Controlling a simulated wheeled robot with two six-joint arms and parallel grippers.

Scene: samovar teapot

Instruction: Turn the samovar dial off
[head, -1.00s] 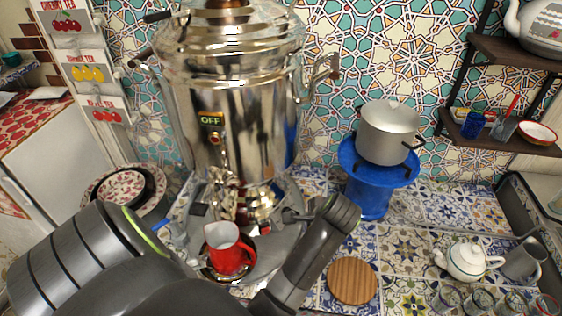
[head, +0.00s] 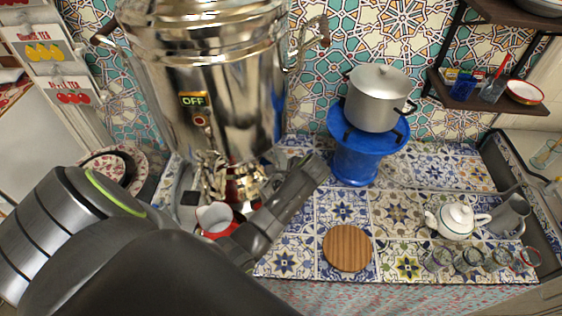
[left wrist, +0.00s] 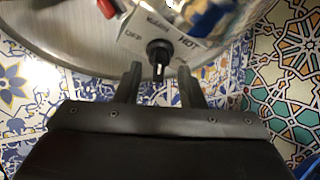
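The large shiny samovar (head: 205,90) stands at the upper left of the head view, with a small sign reading OFF (head: 193,99) on its front. In the left wrist view a black dial (left wrist: 159,50) with a pale mark sits on a white box (left wrist: 140,30) with printed labels, partly blurred. My left gripper (left wrist: 160,82) is open and empty. Its two fingers are apart, just short of the dial, one to each side of it. My right gripper is in neither view.
A grey pot (head: 377,98) stands on a blue stand (head: 356,160). A wooden board (head: 347,247), a white teapot (head: 456,220) and several glasses are on the tiled counter (head: 398,210).

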